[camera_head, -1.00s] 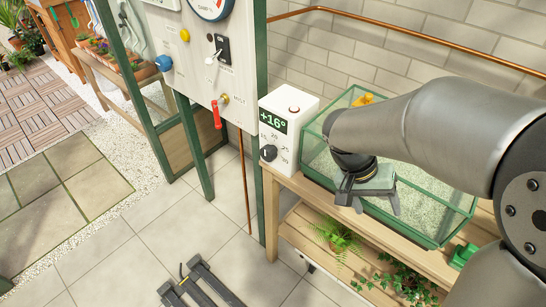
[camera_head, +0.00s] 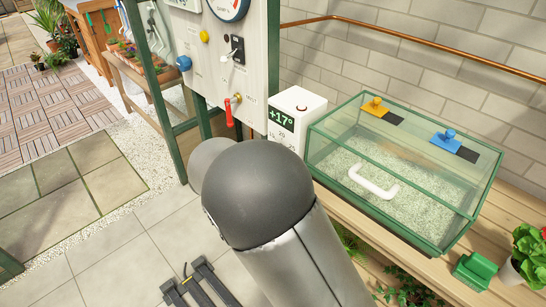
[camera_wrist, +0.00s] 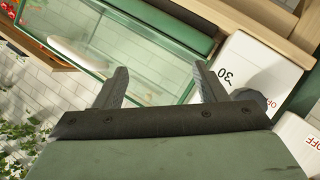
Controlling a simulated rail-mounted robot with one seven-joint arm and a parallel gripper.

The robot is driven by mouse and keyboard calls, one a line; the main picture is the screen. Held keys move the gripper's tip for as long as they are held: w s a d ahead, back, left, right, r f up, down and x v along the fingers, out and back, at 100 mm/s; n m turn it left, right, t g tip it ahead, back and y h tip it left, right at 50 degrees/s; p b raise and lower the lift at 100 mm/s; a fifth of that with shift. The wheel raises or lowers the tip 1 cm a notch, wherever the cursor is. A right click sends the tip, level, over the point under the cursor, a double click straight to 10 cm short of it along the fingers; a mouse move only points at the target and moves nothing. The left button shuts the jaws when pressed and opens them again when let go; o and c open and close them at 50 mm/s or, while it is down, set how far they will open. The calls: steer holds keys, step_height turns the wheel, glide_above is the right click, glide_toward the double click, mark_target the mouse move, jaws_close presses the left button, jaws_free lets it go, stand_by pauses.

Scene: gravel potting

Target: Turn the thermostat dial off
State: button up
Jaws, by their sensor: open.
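The thermostat is a white box (camera_head: 309,104) left of the glass case in the head view. Its display (camera_head: 281,119) reads +17°. My arm hides the dial and my gripper in that view. In the wrist view, the thermostat's white face (camera_wrist: 262,62) shows a "30" and an "OFF" mark. The round grey dial (camera_wrist: 252,98) shows partly, just beyond my right finger and partly covered by it. My gripper (camera_wrist: 160,70) is open with nothing between its fingers. I cannot tell whether a finger touches the dial.
The green-framed glass case (camera_head: 400,165) with gravel stands right of the thermostat on a wooden bench (camera_head: 500,215). A panel (camera_head: 230,75) with a red lever (camera_head: 229,112) stands at its left. A green object (camera_head: 473,271) and a potted plant (camera_head: 530,255) are at the right.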

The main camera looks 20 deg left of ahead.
steer(key=s+a+f+t+y, duration=0.1)
steer(key=s+a+t, duration=0.15)
steer(key=a, duration=0.55)
steer(key=s+a+f+t+y, duration=0.1)
steer(key=s+a+f+t, duration=0.1)
steer(key=a+t, duration=0.35)
steer(key=shift+g, duration=0.5)
steer(key=x, duration=0.5)
steer(key=a+p+x, duration=0.1)
steer(key=x, duration=0.5)
steer(key=p+x, duration=0.1)
steer(key=x, duration=0.4)
steer(key=shift+w+a+r, duration=0.1)
steer(key=shift+w, duration=0.45)
steer(key=c, duration=1)
